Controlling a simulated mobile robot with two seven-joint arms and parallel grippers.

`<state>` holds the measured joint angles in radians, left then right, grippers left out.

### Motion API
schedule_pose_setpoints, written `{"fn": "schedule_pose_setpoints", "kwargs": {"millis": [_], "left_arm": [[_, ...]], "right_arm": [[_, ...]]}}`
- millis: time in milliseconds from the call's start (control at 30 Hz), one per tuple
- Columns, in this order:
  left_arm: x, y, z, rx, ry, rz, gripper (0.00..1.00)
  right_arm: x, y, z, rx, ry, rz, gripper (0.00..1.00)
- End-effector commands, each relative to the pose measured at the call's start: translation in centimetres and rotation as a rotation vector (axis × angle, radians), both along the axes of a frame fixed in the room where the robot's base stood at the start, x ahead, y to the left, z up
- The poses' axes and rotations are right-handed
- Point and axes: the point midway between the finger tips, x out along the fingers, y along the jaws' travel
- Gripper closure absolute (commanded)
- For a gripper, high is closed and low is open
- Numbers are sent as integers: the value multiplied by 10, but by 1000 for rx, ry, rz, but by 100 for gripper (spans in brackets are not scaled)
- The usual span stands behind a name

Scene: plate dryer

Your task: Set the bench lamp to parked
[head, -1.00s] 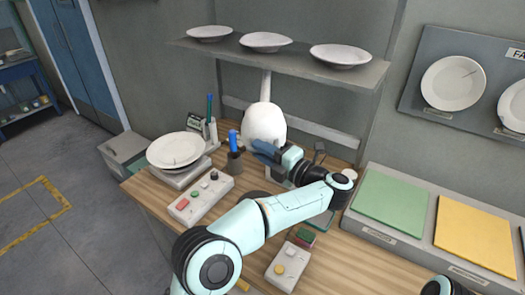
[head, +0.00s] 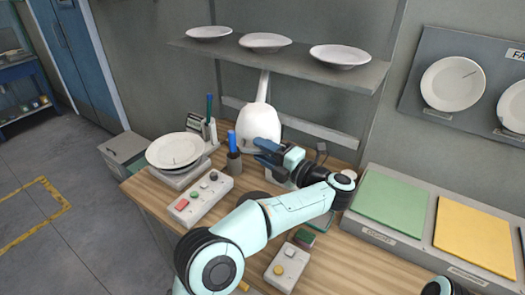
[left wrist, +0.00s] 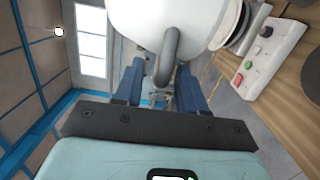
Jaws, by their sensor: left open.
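The bench lamp has a white rounded head (head: 260,122) over the back of the wooden bench, with a pale stem rising toward the shelf. My left gripper (head: 262,150) is at the lower right of the head. In the left wrist view the white lamp head (left wrist: 200,15) fills the top, and a grey curved handle (left wrist: 168,58) comes down from it between the blue fingers of my left gripper (left wrist: 160,88). The fingers stand apart, with gaps visible beside the handle. The lamp's base is not clearly visible. My right gripper is out of view.
A shelf with plates (head: 340,80) hangs above the lamp. Green (head: 390,204) and yellow pads (head: 476,238) lie at right. A small button box (head: 287,268) is in front.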

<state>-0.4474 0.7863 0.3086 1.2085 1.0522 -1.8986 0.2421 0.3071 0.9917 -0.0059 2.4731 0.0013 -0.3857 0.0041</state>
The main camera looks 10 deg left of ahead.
Motion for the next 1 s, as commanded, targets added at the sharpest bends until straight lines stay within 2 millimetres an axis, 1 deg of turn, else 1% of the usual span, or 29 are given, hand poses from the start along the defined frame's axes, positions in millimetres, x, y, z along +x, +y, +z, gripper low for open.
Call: {"fn": "schedule_pose_setpoints", "kwargs": {"millis": [167,400,500,600,767,1000], "left_arm": [[-14,-26,-4,-2,1,-5,60],[-42,-75,-6,-1,1,-4,60],[-51,-91,-7,0,-1,-3,60],[-58,-103,-6,1,0,-2,60],[-63,-112,-4,0,-1,0,60],[-63,-113,-3,0,0,0,60]], "right_arm": [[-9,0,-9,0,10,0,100],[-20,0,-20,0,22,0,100],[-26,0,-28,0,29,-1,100],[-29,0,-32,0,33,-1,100],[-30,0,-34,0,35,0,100],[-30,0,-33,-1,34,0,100]]}}
